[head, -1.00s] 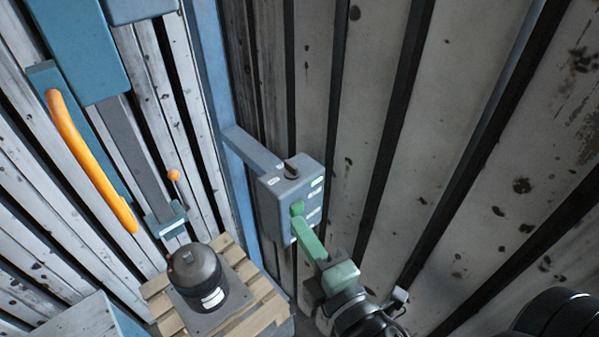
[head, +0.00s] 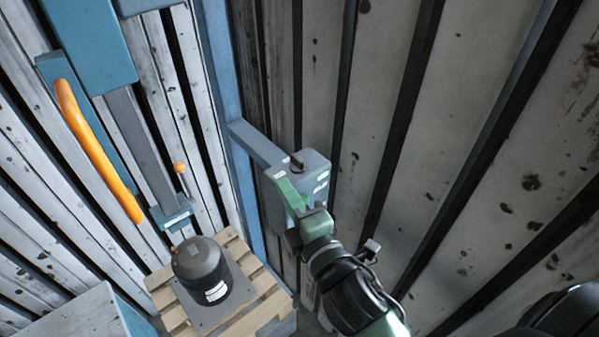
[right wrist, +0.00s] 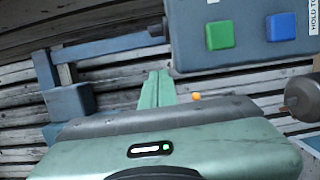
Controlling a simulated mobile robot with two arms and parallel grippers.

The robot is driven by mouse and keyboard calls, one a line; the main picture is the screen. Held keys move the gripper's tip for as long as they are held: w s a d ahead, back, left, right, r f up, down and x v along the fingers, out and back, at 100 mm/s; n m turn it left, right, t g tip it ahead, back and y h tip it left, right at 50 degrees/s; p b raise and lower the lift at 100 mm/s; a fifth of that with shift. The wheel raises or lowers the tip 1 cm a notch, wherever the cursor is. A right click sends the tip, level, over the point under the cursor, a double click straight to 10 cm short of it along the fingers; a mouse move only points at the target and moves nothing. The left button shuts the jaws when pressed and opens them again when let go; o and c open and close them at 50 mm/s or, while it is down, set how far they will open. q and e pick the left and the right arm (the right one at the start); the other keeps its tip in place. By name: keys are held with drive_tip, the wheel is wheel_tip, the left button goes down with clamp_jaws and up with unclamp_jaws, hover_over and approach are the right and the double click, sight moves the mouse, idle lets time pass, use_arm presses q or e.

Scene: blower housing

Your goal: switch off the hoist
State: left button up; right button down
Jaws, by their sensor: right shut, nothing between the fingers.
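A grey-blue control box (head: 318,172) hangs on a blue bracket, with a dark knob (head: 297,160) on its top and pale labels on its face. In the right wrist view the box (right wrist: 240,55) shows a green button (right wrist: 219,35) and a blue button (right wrist: 280,27). My right gripper (head: 282,182) is shut and empty, its green fingers in front of the box near the knob. They hide part of the box in the head view; I cannot tell whether they touch it. In the right wrist view the fingertips (right wrist: 160,75) are left of and below the buttons. My left gripper is not in view.
A blue post (head: 222,90) carries the bracket (head: 255,143). A dark motor-like cylinder (head: 201,268) stands on a wooden pallet (head: 262,312) below. An orange bar (head: 98,150) and an orange-knobbed lever (head: 180,168) are at left. Slatted walls (head: 450,130) enclose the space.

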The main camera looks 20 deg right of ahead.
sight(299, 177)
drive_tip(key=w+d+p, duration=0.1)
drive_tip(key=w+d, duration=0.1)
drive_tip(key=d, duration=0.1)
drive_tip(key=shift+w+p, duration=0.35)
drive_tip(key=shift+w, duration=0.05)
drive_tip(key=shift+d, duration=0.35)
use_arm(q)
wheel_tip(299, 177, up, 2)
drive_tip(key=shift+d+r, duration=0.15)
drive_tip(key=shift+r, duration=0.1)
use_arm(e)
drive_tip(key=shift+w+a, duration=0.1)
